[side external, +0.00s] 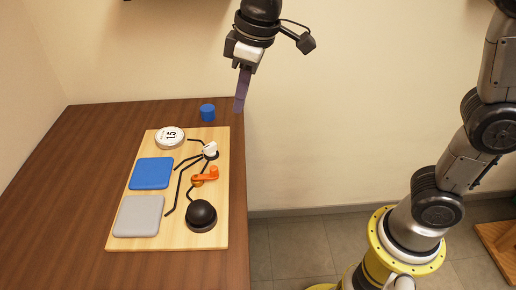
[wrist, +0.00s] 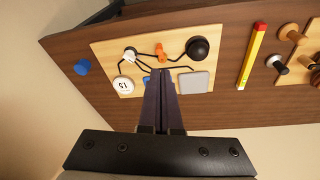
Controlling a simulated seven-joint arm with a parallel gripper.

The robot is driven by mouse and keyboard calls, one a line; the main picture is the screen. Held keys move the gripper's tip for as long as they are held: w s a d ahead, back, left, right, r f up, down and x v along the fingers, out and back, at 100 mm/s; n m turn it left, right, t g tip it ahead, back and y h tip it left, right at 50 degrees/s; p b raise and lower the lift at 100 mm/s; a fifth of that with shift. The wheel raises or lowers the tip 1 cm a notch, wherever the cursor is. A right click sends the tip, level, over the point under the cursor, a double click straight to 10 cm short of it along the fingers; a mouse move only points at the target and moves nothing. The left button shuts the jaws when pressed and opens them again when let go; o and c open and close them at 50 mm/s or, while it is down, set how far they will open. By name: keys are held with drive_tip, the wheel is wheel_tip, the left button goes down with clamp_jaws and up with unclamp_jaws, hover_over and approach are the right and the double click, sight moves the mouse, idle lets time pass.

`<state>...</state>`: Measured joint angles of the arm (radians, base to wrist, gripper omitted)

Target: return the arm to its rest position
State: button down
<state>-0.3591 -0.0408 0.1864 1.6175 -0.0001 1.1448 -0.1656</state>
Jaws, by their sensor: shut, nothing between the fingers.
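My gripper (side external: 241,90) hangs high above the right edge of the table in the side view, with its purple fingers together and nothing between them. In the wrist view the fingers (wrist: 160,76) are closed against each other and point over the light wooden board. The board (side external: 140,188) lies flat on the brown table (side external: 60,190), well below my gripper. The fingers hide part of the board, including most of the blue square, in the wrist view.
The board carries a round dial (side external: 170,138), a blue square (side external: 152,173), a grey square (side external: 138,216), an orange part (side external: 206,176) and a black dome (side external: 201,214). A blue cylinder (side external: 207,112) stands behind it. The wrist view shows a yellow bar (wrist: 251,58) and wooden pegs (wrist: 289,31).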

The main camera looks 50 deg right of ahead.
drive_tip(key=s+d+r+m+t, duration=0.3)
drive_tip(key=s+d+m, duration=0.1)
drive_tip(key=s+d, duration=0.75)
drive_tip(key=s+d+f+m+h, duration=0.1)
drive_tip(key=s+d+f+m, duration=0.1)
drive_tip(key=s+f, duration=0.6)
drive_tip(key=shift+s, duration=0.3)
drive_tip(key=shift+d, duration=0.1)
idle(1.4)
